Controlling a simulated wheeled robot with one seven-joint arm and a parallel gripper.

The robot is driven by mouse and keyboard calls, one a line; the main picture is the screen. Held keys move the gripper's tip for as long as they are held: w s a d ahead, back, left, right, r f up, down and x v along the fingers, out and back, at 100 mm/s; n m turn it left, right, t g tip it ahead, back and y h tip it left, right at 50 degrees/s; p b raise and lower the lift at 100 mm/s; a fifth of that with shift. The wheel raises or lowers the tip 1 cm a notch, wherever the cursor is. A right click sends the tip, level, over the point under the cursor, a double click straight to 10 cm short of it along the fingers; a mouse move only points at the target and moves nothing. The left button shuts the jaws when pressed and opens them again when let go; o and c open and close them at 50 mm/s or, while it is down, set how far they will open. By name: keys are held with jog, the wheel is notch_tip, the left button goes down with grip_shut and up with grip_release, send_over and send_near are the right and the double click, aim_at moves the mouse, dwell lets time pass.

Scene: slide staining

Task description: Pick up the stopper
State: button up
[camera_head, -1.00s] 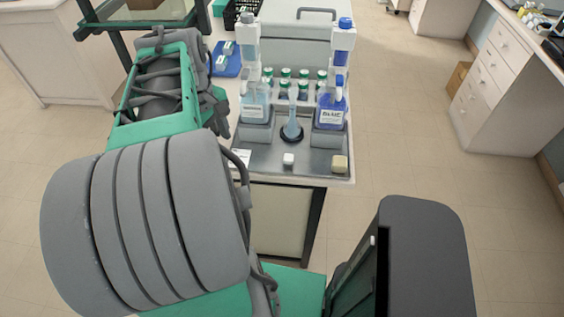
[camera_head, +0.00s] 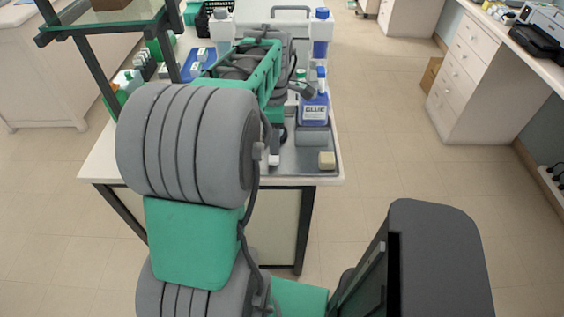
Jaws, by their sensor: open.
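I cannot tell for sure which thing is the stopper. A small white block (camera_head: 273,160) stands on the front of the metal tray (camera_head: 298,163), beside my arm's lower edge. A tan block (camera_head: 326,160) sits on the tray's front right corner. My arm reaches forward over the table and covers the tray's left and middle parts. My gripper's fingertips do not show; they are hidden behind my arm. The glass flask on its dark round base is mostly hidden there too.
A blue-labelled bottle (camera_head: 313,107) stands in a grey holder (camera_head: 312,137) at the tray's right. A tall blue-capped dispenser (camera_head: 320,35) rises behind it. A blue tray (camera_head: 196,64) lies at the back left. A glass-topped stand (camera_head: 95,22) is left of my arm.

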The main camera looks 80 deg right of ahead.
aim_at(275, 158)
notch_tip(275, 158, down, 7)
jog(key=shift+a+r+p, duration=0.1)
jog(key=shift+a+p, duration=0.05)
jog(key=shift+p, duration=0.4)
grip_shut()
